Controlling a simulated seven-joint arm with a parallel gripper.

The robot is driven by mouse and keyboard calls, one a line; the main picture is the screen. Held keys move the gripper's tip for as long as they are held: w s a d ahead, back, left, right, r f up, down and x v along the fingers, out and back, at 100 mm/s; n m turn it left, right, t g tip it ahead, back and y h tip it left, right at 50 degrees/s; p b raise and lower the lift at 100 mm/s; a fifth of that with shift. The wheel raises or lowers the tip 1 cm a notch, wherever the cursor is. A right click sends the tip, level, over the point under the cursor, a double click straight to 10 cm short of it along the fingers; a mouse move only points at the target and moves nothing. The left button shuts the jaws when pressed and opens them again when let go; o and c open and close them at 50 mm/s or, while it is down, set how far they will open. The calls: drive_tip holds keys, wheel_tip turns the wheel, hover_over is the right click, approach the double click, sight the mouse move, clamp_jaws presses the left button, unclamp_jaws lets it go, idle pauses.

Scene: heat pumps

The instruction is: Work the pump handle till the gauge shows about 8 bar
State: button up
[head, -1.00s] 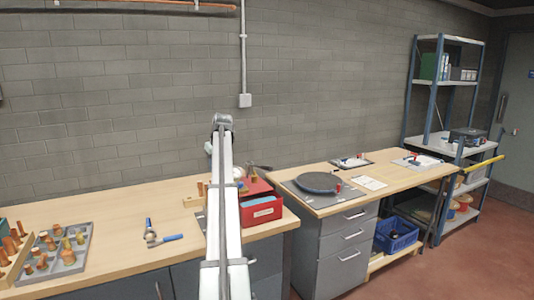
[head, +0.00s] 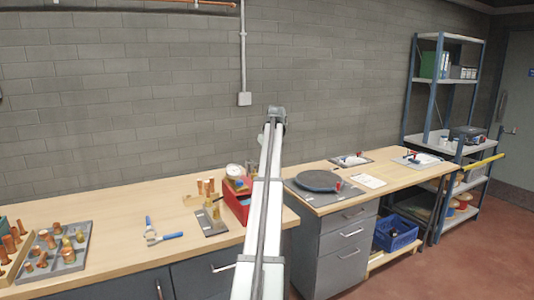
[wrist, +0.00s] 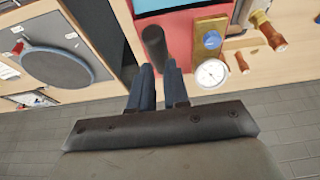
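The pump is a red box (wrist: 178,20) with a brass-coloured plate carrying a blue cap and a round white gauge (wrist: 211,73). In the head view the gauge (head: 236,170) sits above the red box (head: 238,203), which my arm partly covers. The gauge reading is too small to make out. The dark cylindrical pump handle grip (wrist: 153,42) shows in the wrist view, its near end at my fingertips. My gripper (wrist: 158,70) has its two fingers a small gap apart at the grip. I cannot tell whether they press on it. My arm hides the handle in the head view.
A grey plate with fittings (head: 214,220) stands left of the pump. Blue-handled pliers (head: 160,235) and a tray of copper fittings (head: 60,247) lie further left. A dark round turntable (head: 318,181) is on the right bench.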

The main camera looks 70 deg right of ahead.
drive_tip(key=shift+f, duration=4.5)
drive_tip(key=shift+r, duration=6.05)
drive_tip(key=shift+o, duration=0.4)
